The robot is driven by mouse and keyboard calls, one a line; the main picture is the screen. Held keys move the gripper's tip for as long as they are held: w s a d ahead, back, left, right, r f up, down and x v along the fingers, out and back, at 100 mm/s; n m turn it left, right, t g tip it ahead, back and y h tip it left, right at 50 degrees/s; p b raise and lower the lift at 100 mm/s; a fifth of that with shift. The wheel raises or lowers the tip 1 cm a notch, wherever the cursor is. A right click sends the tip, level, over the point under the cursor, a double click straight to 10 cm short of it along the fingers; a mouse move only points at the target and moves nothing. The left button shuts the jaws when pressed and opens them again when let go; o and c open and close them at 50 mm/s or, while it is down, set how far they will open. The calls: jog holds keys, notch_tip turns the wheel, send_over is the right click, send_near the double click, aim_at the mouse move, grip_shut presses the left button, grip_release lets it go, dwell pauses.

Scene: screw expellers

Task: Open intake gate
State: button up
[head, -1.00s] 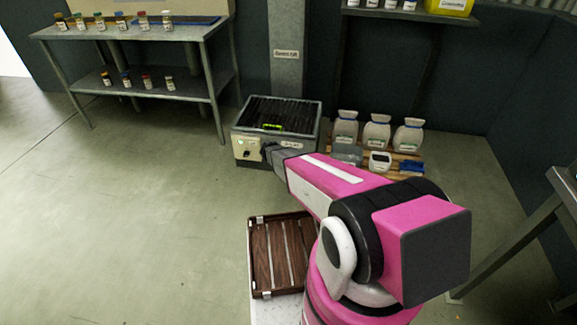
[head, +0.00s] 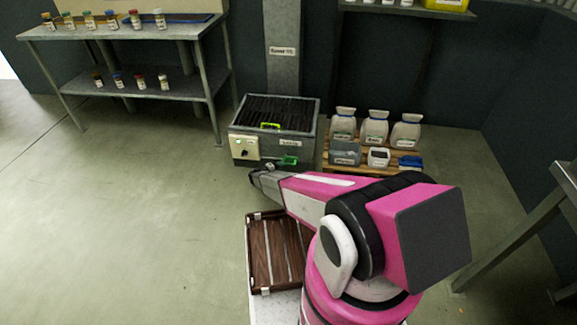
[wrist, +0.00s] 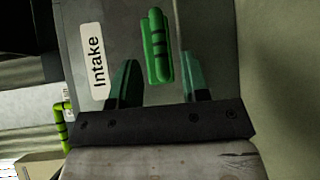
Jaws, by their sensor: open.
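The grey box-shaped machine (head: 309,125) stands on the floor ahead. A green handle (head: 288,160) is low on its front, right of the pale control panel. In the wrist view a green bar handle (wrist: 158,48) sits on a grey plate (wrist: 128,22) beside a white "Intake" label (wrist: 92,62). My gripper (wrist: 160,80) is open and empty, its two dark green fingers either side of the handle's lower end in the picture, with gaps showing. In the head view my gripper (head: 260,173) is just in front of the machine, below and left of the front handle.
A yellow-green handle (head: 270,126) lies on the machine's dark slatted top. White sacks (head: 374,128) and small bins stand on a pallet to the right. A brown slatted crate (head: 258,250) is near me. A metal bench (head: 195,98) stands at left; the floor at left is clear.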

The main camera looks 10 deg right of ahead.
aim_at(289, 164)
jog(key=shift+x, duration=2.65)
jog(key=shift+c, duration=0.2)
